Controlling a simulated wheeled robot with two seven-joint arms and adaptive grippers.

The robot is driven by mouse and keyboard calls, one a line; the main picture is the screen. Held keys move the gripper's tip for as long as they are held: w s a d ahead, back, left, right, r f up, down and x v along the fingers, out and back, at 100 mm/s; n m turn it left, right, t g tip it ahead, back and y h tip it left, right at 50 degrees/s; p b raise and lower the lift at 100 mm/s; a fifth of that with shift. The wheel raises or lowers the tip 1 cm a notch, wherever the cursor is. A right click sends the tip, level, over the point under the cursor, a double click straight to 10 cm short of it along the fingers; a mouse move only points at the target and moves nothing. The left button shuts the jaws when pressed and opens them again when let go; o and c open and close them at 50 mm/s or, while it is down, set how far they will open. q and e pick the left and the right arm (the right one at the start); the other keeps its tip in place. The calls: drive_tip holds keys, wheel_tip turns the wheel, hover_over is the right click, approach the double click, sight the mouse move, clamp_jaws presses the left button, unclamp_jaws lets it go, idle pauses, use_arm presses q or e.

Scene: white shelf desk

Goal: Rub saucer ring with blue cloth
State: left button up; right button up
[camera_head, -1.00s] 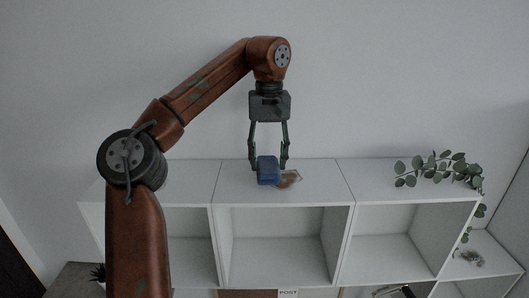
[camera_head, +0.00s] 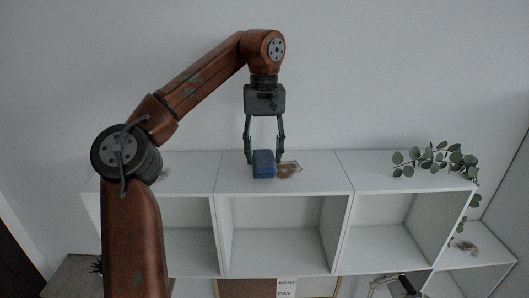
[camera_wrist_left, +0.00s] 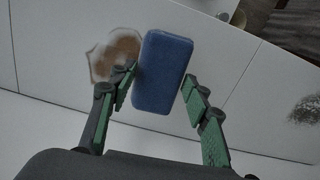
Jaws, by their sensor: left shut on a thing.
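The blue cloth (camera_head: 263,164) is a thick, block-like pad on the white shelf top. My left gripper (camera_head: 264,157) points down and is shut on it; the cloth also shows between the fingers in the left wrist view (camera_wrist_left: 162,70). The saucer ring (camera_head: 289,170) is a brown, pale-edged stain just right of the cloth. In the left wrist view the ring (camera_wrist_left: 114,52) lies left of the cloth, partly hidden by a finger. Whether the cloth overlaps the ring's edge, I cannot tell. My right gripper is not in view.
The white shelf unit (camera_head: 320,180) has open compartments below its top. A leafy green sprig (camera_head: 435,161) lies at the top's right end. A dark plant-like patch (camera_wrist_left: 306,108) shows at the wrist view's right. The top between ring and sprig is clear.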

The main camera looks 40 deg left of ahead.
use_arm(q)
drive_tip(key=shift+w+d+f, duration=0.1)
drive_tip(key=shift+w+f, duration=0.2)
drive_tip(key=shift+w, duration=0.1)
drive_tip(key=shift+f, duration=0.1)
drive_tip(key=shift+s+f, duration=0.1)
drive_tip(key=shift+s, duration=0.15)
drive_tip(key=shift+f, duration=0.15)
drive_tip(key=shift+w, duration=0.2)
drive_tip(key=shift+w+d, duration=0.3)
drive_tip(key=shift+d, duration=0.2)
drive_tip(key=shift+w+d+f, duration=0.1)
drive_tip(key=shift+w+d, duration=0.85)
drive_tip(key=shift+d, duration=0.2)
drive_tip(key=shift+w+d, duration=0.95)
drive_tip(key=shift+d, duration=0.15)
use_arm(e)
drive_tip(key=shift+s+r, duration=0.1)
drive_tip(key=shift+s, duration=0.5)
